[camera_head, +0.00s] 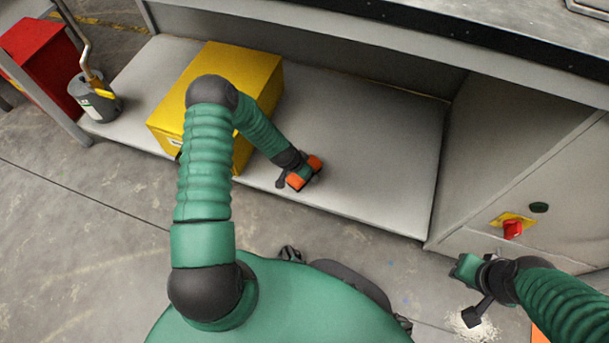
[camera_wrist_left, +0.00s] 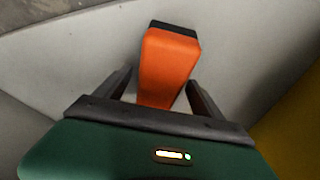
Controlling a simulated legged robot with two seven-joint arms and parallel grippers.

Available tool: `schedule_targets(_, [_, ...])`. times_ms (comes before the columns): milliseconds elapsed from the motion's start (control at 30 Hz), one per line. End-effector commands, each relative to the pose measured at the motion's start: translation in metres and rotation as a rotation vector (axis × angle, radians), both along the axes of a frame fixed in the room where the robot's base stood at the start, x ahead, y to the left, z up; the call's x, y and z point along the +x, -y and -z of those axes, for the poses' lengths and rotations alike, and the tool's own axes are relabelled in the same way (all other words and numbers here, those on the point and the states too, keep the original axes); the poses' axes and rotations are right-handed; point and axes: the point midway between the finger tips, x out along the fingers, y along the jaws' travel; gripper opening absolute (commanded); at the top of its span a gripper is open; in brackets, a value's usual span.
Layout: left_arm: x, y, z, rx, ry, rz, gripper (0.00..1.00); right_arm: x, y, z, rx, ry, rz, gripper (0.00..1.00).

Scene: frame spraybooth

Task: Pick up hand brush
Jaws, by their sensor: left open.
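The hand brush, an orange block with a dark end, (camera_head: 314,163) is on the grey lower shelf, near its front edge. In the left wrist view the brush (camera_wrist_left: 166,62) lies between my two dark fingers, its dark end pointing away. My left gripper (camera_head: 303,175) is at the brush in the head view and is open around it in the wrist view (camera_wrist_left: 159,80). Whether a finger touches it cannot be told. The brush's near end is hidden behind my gripper. My right gripper (camera_head: 466,268) is at the lower right, away from the brush; its fingers are not clear.
A yellow box (camera_head: 245,62) stands on the shelf (camera_head: 385,135) left of the brush, partly behind my left arm. A grey bucket (camera_head: 97,103) and a red bin (camera_head: 42,55) are at the far left. A cabinet with a red switch (camera_head: 512,230) closes the right side.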

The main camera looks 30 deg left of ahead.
Motion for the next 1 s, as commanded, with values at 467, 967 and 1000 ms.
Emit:
schedule_targets(467, [0.000, 0.000, -0.001, 0.000, -0.001, -0.001, 0.24, 0.000, 0.000, -0.001, 0.000, 0.000, 0.000, 0.27])
schedule_targets(967, [0.000, 0.000, -0.011, 0.000, 0.000, -0.001, 0.01, 0.000, 0.000, -0.010, 0.000, 0.000, 0.000, 0.27])
schedule_targets(1000, [0.000, 0.000, -0.015, 0.000, 0.000, -0.001, 0.01, 0.000, 0.000, -0.014, 0.000, 0.000, 0.000, 0.27])
